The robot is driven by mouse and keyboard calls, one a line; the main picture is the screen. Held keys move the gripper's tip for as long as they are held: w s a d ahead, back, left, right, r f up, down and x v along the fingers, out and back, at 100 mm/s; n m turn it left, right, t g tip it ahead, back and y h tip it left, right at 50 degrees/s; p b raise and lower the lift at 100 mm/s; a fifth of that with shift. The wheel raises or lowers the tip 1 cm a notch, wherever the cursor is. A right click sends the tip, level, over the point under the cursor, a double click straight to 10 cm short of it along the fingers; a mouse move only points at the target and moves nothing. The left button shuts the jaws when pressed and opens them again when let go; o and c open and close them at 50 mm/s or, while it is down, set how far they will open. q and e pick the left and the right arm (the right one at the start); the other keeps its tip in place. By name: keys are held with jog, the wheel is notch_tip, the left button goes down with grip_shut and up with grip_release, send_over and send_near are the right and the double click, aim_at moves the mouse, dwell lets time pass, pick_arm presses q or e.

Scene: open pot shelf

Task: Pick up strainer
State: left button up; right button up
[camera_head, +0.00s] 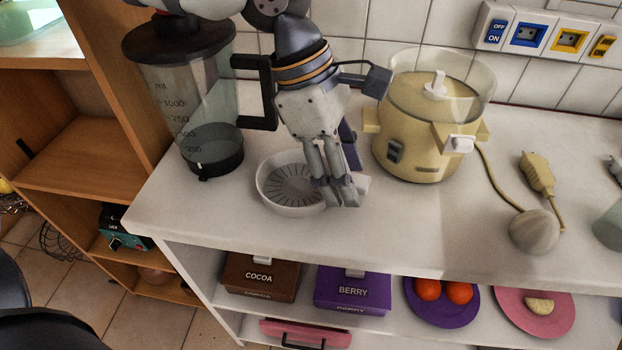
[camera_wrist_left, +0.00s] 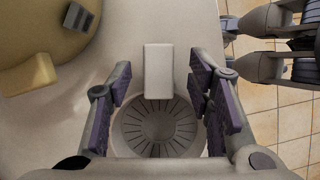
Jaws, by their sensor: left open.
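The strainer is a round white shallow bowl with radial slots in its base (camera_head: 277,190) and a flat white handle. It sits on the white counter, left of middle in the head view. In the left wrist view, the strainer (camera_wrist_left: 157,125) is at the centre, its handle pointing up. My left gripper (camera_head: 337,197) points down over the strainer's right side, where its fingers hide part of the rim and handle. It is open, with purple pads on either side of the strainer and apart from the handle. Parts that look like my right gripper (camera_wrist_left: 285,45) show at the wrist view's top right.
A clear jug (camera_head: 205,110) stands behind left of the strainer, a yellow cooker (camera_head: 420,125) to the right. A round-ended corded device (camera_head: 534,230) lies farther right. The shelf below holds a cocoa box (camera_head: 258,277), a berry box (camera_head: 352,290) and plates. Counter in front is clear.

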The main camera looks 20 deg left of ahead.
pick_arm(q)
jog(key=shift+x, duration=0.85)
grip_shut()
jog(key=shift+r, duration=0.1)
